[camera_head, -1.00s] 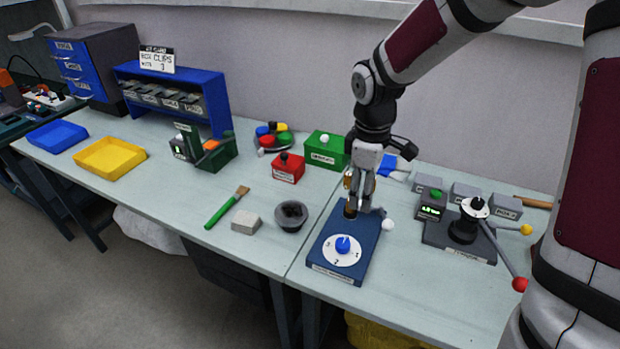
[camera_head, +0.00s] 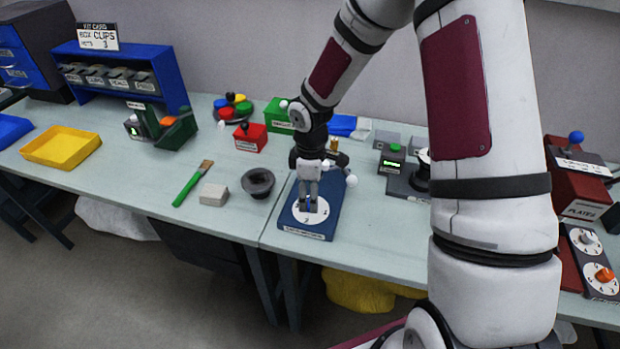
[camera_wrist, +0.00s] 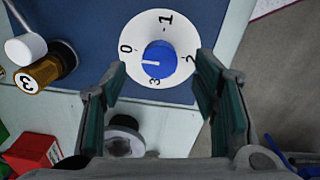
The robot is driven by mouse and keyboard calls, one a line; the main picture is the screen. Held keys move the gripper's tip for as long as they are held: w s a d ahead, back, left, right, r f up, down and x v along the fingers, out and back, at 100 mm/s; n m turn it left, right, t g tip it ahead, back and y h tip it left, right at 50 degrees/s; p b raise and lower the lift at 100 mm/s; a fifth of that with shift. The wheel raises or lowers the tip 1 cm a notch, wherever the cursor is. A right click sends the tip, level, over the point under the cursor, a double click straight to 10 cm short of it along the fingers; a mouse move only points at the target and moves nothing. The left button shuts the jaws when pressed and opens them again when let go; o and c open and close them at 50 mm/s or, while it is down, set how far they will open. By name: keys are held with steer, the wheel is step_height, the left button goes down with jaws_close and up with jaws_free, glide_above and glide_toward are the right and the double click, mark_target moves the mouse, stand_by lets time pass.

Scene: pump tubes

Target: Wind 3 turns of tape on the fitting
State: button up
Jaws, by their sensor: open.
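The blue station board (camera_head: 334,206) lies on the near table, with a white dial (camera_head: 297,214) numbered 0 to 3 at its front. In the wrist view the dial (camera_wrist: 134,30) carries a blue knob (camera_wrist: 161,58), whose white line points left, close to the 0 side. My gripper (camera_head: 308,206) is over the dial, pointing down. In the wrist view its fingers (camera_wrist: 160,78) are open, one on each side of the knob with gaps. A brass fitting (camera_wrist: 43,73) with a numbered end shows at left, beside a white-tipped handle (camera_wrist: 26,48). My wrist partly hides the board in the head view.
A dark round bowl (camera_head: 258,183), a grey block (camera_head: 213,194) and a green brush (camera_head: 190,186) lie left of the board. Red (camera_head: 250,138) and green (camera_head: 277,116) boxes stand behind. A grey device (camera_head: 396,160) stands to the right, partly hidden by my arm.

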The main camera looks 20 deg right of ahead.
steer(key=shift+f, duration=1.35)
jaws_close()
steer(key=m, duration=0.3)
steer(key=shift+m, duration=0.4)
